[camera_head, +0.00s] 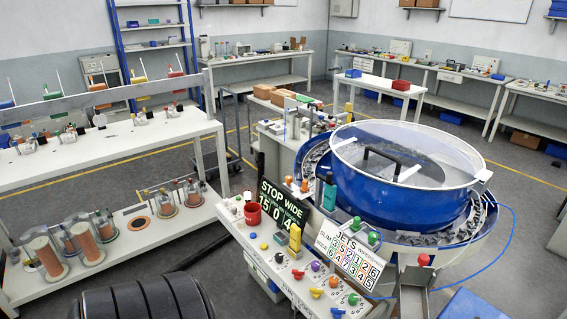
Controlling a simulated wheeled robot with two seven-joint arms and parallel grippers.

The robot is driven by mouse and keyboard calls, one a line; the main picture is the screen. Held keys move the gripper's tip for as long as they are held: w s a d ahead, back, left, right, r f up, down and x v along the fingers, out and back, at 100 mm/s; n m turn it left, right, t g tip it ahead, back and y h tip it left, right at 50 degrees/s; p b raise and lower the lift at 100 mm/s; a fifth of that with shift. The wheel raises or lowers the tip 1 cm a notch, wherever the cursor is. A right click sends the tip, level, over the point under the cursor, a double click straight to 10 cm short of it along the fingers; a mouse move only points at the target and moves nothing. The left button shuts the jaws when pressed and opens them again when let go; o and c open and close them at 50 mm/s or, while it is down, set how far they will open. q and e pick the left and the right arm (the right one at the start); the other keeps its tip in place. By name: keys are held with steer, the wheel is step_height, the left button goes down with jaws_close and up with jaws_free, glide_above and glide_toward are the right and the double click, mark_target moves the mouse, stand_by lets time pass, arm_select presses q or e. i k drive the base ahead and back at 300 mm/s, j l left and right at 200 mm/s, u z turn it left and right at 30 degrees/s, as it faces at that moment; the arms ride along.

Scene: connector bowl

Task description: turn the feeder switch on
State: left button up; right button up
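A blue bowl feeder (400,195) with a clear lid stands at right centre. Neither of my grippers shows in the head view.
A "STOP WIDE" display (283,210) and a "JETS" number board (350,254) stand on the panel, beside a red cup (252,213). White shelving (110,165) with spools is at left. Floor between is partly clear.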

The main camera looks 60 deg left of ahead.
mark_target(298, 274)
steer(key=u, duration=1.6)
